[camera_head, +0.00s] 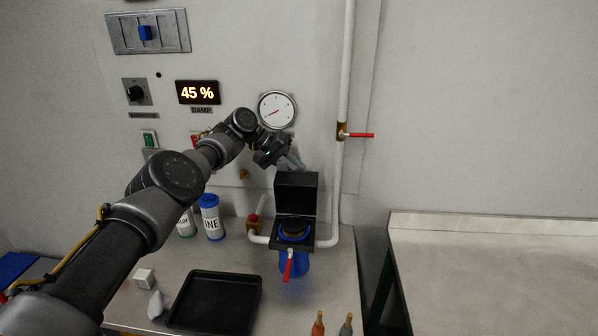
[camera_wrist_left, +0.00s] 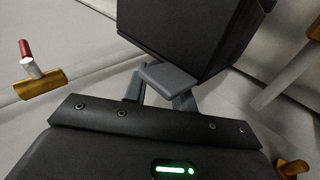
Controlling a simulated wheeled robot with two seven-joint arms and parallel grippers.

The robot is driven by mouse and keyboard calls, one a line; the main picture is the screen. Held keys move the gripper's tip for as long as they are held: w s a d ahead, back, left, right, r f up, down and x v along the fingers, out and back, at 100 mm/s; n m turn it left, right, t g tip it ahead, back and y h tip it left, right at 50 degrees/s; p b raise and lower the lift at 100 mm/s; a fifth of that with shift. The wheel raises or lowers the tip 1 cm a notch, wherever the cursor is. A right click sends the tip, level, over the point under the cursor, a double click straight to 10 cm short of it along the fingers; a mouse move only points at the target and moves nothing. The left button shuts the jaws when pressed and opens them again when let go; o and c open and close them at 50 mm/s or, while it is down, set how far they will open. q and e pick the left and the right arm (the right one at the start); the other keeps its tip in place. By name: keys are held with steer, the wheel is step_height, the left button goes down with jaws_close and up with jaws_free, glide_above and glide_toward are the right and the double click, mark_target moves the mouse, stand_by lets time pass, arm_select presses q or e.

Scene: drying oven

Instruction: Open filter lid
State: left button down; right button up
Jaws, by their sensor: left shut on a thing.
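The black filter lid (camera_head: 297,193) stands raised, about upright, at the back of the filter housing (camera_head: 307,243) in the head view. The open top shows a dark round part with a blue ring (camera_head: 294,230), and a blue bowl (camera_head: 295,264) hangs below. My left gripper (camera_head: 295,162) is at the lid's upper edge, shut on the lid. In the left wrist view the dark lid (camera_wrist_left: 195,32) fills the upper middle, with my left gripper's grey fingers (camera_wrist_left: 165,82) against its near edge. The exact contact is partly hidden. My right gripper is not in view.
A red-handled valve (camera_head: 289,265) sits in front of the housing, and another red-knobbed valve (camera_head: 253,222) is left of it. White pipe (camera_head: 333,210) runs up the right side. A black tray (camera_head: 215,302), blue-capped bottle (camera_head: 211,217) and small bottles (camera_head: 318,324) stand on the bench.

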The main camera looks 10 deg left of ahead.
arm_select(q)
steer(key=shift+w+f, duration=0.2)
steer(key=shift+b, duration=0.3)
steer(key=shift+w, duration=0.1)
steer(key=c, duration=1.1)
jaws_free()
steer(key=shift+c, duration=0.2)
steer(key=b+v, duration=0.2)
steer(key=v, duration=0.8)
steer(key=shift+a+r, duration=0.25)
steer(key=shift+r, duration=0.15)
